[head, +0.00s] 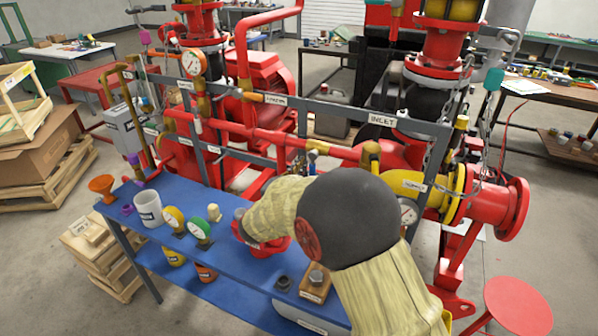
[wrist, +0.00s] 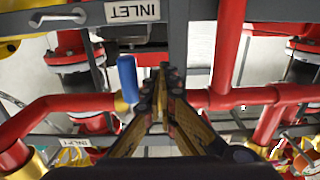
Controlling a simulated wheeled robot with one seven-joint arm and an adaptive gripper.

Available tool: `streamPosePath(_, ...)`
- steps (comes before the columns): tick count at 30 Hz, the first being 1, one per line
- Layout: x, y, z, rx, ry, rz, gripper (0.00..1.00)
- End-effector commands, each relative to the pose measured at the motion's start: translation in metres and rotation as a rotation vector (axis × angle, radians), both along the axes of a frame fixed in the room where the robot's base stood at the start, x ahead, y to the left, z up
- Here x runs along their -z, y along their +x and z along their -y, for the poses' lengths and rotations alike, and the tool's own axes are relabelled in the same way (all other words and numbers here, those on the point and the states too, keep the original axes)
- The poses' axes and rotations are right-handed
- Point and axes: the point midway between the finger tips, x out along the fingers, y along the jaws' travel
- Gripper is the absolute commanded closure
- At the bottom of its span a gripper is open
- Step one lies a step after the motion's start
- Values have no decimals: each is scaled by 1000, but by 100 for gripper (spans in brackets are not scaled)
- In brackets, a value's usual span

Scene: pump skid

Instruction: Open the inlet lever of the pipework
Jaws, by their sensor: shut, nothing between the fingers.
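A blue lever handle (wrist: 127,79) shows in the wrist view, on a brass valve body (wrist: 121,104) set in the red pipe. My arm hides my gripper there.
The grey frame upright (wrist: 177,35) stands close beyond my fingertips, with a red vertical pipe (wrist: 228,45) to its right. A blue bench (head: 180,195) holds gauges, a white cup (head: 148,208) and an orange funnel (head: 102,186). A red flange (head: 513,208) juts out at right.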

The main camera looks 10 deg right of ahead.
Motion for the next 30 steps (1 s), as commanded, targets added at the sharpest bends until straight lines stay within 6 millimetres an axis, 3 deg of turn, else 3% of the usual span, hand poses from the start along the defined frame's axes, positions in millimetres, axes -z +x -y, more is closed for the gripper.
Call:
streamPosePath(15,12,-18,25,2,0,0,100)
streamPosePath(30,4,-36,51,2,1,1,100)
